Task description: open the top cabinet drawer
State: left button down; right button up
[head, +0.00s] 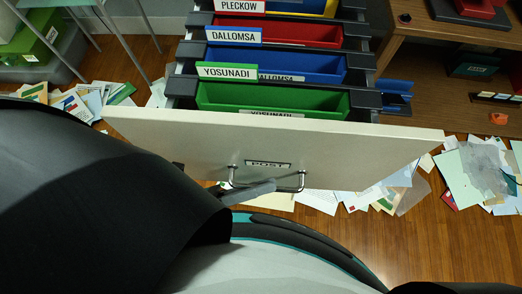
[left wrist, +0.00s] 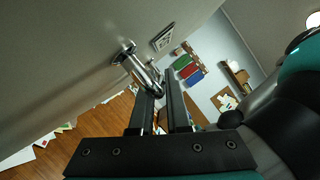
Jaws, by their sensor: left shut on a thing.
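The top drawer (head: 400,140) is pulled out towards me, its white front panel facing me with a "POST" label. Its open top shows green, blue and red trays inside. The metal bar handle (head: 302,182) is on the front; it also shows in the left wrist view (left wrist: 138,68). My left gripper (head: 264,187) is at the handle, shut on the bar. In the left wrist view its two dark fingers (left wrist: 166,88) reach the handle. My black arm hides part of the lower left. My right gripper is not in view.
Papers (head: 480,175) lie scattered on the wooden floor on both sides of the drawer. A wooden shelf unit (head: 425,70) stands at the right. A green box (head: 35,40) and a stool's legs are at the upper left. My base is close below the drawer front.

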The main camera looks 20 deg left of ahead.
pick_arm(q)
jog(key=shift+s, duration=0.15)
jog(key=c, duration=0.9)
grip_release()
jog(key=v, duration=1.5)
jog(key=shift+b, duration=0.35)
jog(key=shift+s+a, duration=0.1)
jog(key=shift+a, duration=0.05)
